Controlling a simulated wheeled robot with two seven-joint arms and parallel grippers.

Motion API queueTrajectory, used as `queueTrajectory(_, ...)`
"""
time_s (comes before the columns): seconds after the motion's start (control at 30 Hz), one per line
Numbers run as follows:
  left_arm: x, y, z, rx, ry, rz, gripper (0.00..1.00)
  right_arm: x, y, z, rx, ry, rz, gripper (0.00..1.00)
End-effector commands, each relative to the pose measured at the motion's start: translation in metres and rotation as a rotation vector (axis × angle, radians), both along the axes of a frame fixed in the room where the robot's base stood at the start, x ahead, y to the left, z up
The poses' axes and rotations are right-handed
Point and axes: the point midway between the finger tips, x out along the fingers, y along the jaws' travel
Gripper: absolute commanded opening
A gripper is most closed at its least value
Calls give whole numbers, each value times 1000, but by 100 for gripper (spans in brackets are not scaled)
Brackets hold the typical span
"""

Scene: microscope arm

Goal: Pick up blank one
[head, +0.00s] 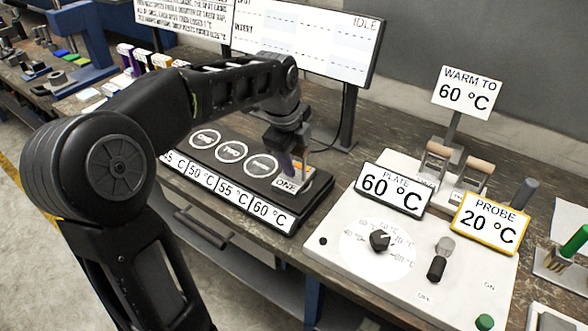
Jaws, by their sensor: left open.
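My left arm reaches in from the left, and my left gripper (292,167) points down over the right end of a black tray (226,171). It is open. A small pale piece marked ONE (287,184), which looks like blank one, sits right under and beside the fingers. An orange bit shows at the fingertips. The gripper hides part of the piece, and I cannot tell whether the fingers touch it. My right gripper is not in view.
The tray has several white ringed spots and temperature tags along its front. Right of it stands a white control box (340,247) with a knob (380,240), a lever (438,262) and PLATE (393,191) and PROBE (489,222) signs. A screen (309,40) stands behind.

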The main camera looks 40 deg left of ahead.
Motion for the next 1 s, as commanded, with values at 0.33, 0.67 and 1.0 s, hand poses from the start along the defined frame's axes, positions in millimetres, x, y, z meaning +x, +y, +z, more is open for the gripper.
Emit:
queueTrajectory(0.33, 0, 0, 1, 0, -1, 0, 49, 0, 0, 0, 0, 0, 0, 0)
queueTrajectory(0.67, 0, 0, 1, 0, -1, 0, 34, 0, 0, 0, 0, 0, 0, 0)
queueTrajectory(1.0, 0, 0, 1, 0, -1, -1, 6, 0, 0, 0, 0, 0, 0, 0)
